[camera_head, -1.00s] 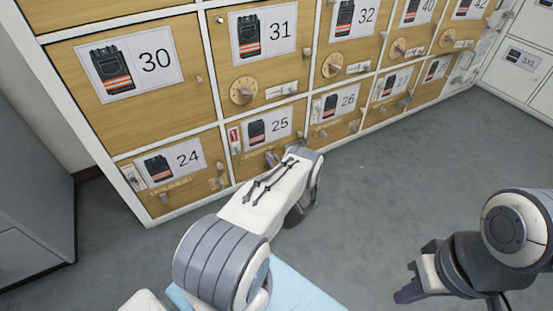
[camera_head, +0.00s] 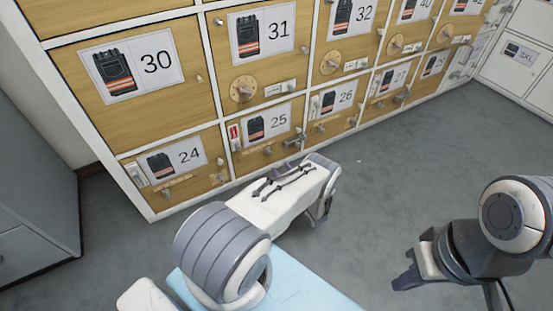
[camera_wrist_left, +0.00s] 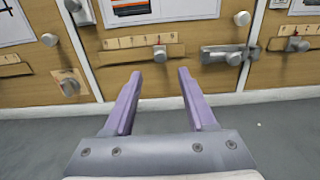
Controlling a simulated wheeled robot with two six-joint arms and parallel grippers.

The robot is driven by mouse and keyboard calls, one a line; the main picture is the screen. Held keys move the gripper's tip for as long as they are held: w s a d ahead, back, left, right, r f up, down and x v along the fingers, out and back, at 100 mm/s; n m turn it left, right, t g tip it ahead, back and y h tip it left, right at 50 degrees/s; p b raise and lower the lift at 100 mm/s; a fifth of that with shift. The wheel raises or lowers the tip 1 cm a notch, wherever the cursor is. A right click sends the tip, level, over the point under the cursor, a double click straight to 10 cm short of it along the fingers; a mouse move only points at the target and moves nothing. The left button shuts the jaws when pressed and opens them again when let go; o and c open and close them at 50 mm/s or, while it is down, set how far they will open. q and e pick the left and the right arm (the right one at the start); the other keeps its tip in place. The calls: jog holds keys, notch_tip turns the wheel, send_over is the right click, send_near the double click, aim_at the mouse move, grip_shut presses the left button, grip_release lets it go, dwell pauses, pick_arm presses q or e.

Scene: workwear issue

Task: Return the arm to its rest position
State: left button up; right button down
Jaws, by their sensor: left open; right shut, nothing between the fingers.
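In the left wrist view my left gripper (camera_wrist_left: 158,92) is open and empty, with two purple fingers apart in front of the locker fronts. My right gripper (camera_head: 408,277) is at the right of the head view, shut, over the grey floor and away from the lockers.
Wooden lockers stand ahead, among them locker 24 (camera_head: 176,164), locker 25 (camera_head: 283,140) and locker 30 (camera_head: 190,100). A latch (camera_wrist_left: 228,54) and knobs stick out of the fronts. A grey cabinet (camera_head: 35,225) stands at the left. Grey floor (camera_head: 400,170) is clear at the right.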

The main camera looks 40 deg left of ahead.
pick_arm(q)
jog(key=shift+v, duration=1.25)
